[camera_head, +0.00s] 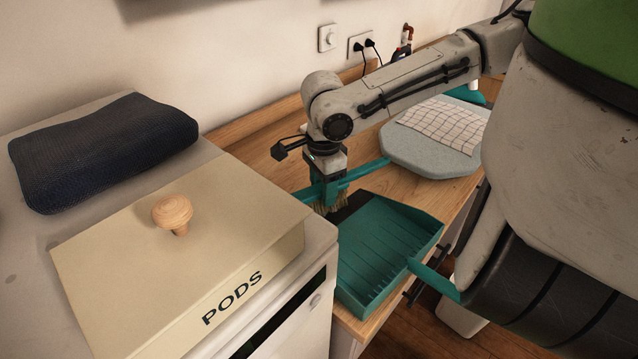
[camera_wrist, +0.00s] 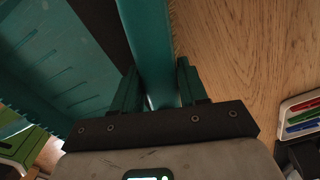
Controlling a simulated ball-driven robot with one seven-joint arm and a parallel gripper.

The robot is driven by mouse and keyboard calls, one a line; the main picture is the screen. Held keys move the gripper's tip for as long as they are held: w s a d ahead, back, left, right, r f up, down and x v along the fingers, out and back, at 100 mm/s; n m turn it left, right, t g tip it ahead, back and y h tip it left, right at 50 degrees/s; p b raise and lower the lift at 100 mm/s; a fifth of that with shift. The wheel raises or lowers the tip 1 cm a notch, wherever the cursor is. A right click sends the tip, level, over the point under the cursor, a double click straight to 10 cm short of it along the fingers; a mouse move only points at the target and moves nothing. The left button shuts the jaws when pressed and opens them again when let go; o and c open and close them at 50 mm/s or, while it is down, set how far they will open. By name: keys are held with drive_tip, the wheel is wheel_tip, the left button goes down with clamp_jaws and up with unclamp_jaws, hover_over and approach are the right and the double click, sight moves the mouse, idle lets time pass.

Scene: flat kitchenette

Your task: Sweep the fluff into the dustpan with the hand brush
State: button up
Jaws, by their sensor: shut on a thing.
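My gripper (camera_head: 324,190) points down over the wooden counter and is shut on the teal handle of the hand brush (camera_head: 362,172). The brush's pale bristles (camera_head: 328,208) face down by the back left of the dustpan, close to its dark lip; I cannot tell whether they touch it. The teal dustpan (camera_head: 385,245) lies on the counter, its ridged tray facing up and its handle toward the front right. In the wrist view the brush handle (camera_wrist: 148,45) runs between my fingers, and the dustpan (camera_wrist: 60,60) is at left. I see no fluff in either view.
A cream PODS box (camera_head: 180,260) with a wooden knob stands close to the left, beside a dark folded towel (camera_head: 105,145). A grey tray (camera_head: 405,150) with a checked cloth lies at the back right. A marker tray (camera_wrist: 302,120) shows in the wrist view.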

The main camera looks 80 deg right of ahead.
drive_tip(key=shift+s+a, duration=0.1)
drive_tip(key=shift+s+a+r, duration=0.1)
drive_tip(key=shift+s+a, duration=0.6)
drive_tip(key=shift+s, duration=0.25)
drive_tip(key=shift+s+a+r, duration=0.1)
drive_tip(key=shift+s+a, duration=0.65)
drive_tip(key=shift+s, duration=0.25)
drive_tip(key=shift+s+a, duration=0.7)
drive_tip(key=shift+s, duration=0.25)
drive_tip(key=shift+s+r+p, duration=0.1)
drive_tip(key=shift+r+p, duration=0.05)
drive_tip(key=shift+p, duration=0.4)
drive_tip(key=shift+s+a+p, duration=0.1)
drive_tip(key=shift+s+p, duration=0.05)
drive_tip(key=shift+p, duration=0.3)
drive_tip(key=shift+s+a+p, duration=0.1)
drive_tip(key=shift+s+p, duration=0.15)
drive_tip(key=shift+p, duration=0.45)
drive_tip(key=shift+s+a+r+p, duration=0.1)
drive_tip(key=shift+s+a+p, duration=0.35)
drive_tip(key=shift+p, duration=1.1)
drive_tip(key=shift+s+a, duration=0.1)
drive_tip(key=shift+p, duration=0.3)
wheel_tip(320, 180, up, 8)
drive_tip(key=p, duration=0.7)
drive_tip(key=shift+p, duration=0.35)
